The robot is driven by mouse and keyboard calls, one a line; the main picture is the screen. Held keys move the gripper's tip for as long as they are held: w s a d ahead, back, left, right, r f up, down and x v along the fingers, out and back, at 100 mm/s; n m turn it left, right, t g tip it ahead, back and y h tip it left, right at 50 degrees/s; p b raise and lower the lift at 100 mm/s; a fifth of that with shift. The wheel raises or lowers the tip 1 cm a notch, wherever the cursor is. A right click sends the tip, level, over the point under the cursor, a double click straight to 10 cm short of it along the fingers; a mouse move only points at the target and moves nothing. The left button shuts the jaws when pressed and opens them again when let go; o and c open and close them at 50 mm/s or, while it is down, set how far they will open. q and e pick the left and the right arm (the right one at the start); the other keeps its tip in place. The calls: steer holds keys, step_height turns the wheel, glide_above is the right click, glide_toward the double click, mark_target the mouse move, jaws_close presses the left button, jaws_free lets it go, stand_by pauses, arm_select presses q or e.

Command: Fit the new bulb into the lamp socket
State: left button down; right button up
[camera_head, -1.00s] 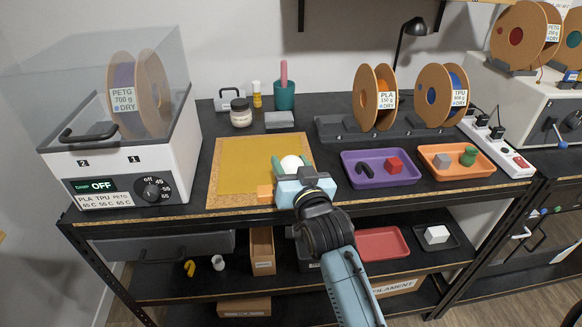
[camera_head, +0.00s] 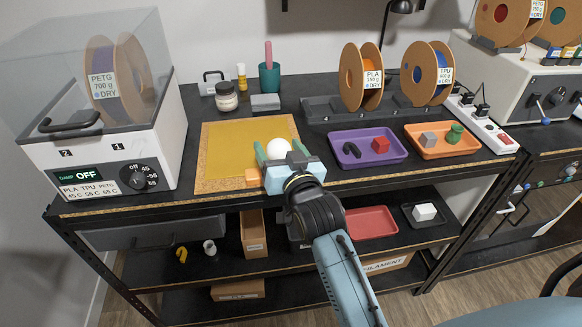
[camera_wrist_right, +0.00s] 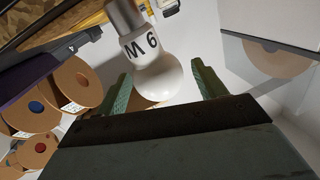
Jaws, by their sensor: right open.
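A white round bulb (camera_head: 279,147) shows between the green fingers of my right gripper (camera_head: 280,152), above the right part of the yellow mat (camera_head: 235,150). In the right wrist view the bulb (camera_wrist_right: 158,82) has a round globe, a neck marked "M 6" and a grey end. Its globe points toward the gripper's palm. The fingers (camera_wrist_right: 161,80) are open on either side of it, with visible gaps. I cannot tell what the grey end rests on. A black gooseneck lamp (camera_head: 388,25) stands at the back, its head cut off at the top. No socket is clearly visible. My left gripper is out of view.
A purple tray (camera_head: 340,153) and an orange tray (camera_head: 417,149) with small items lie right of the mat. Filament spools (camera_head: 349,75) stand behind them. A dryer box (camera_head: 95,172) stands left. A jar (camera_head: 226,97) and green cup (camera_head: 268,80) are behind the mat.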

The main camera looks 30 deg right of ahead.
steer(key=s, duration=1.1)
steer(key=shift+a, duration=0.45)
steer(key=s+a+f+n+g+y, duration=0.1)
steer(key=s+a+f+g, duration=0.15)
steer(key=f, duration=0.95)
steer(key=s+a+f+n+g+y, duration=0.1)
steer(key=s+f+n+g, duration=0.15)
steer(key=f, duration=0.95)
steer(key=s+a+f+n+g+y, duration=0.1)
steer(key=s+a+f+g, duration=0.15)
steer(key=f, duration=0.95)
steer(key=s+d+f+g, duration=0.4)
steer(key=s+f+g, duration=0.1)
steer(key=s+f, duration=0.9)
steer(key=shift+g, duration=0.35)
steer(key=shift+o, duration=0.4)
steer(key=s+d+f+g, duration=0.2)
steer(key=s+d+f, duration=0.1)
steer(key=s, duration=0.4)
steer(key=s+d+f+n+g+h, duration=0.1)
steer(key=s+d+f, duration=0.2)
steer(key=s, duration=0.5)
steer(key=shift+s+d+f+g, duration=0.15)
steer(key=shift+s+d+g, duration=0.1)
steer(key=shift+d+g, duration=0.15)
steer(key=shift+w, duration=0.15)
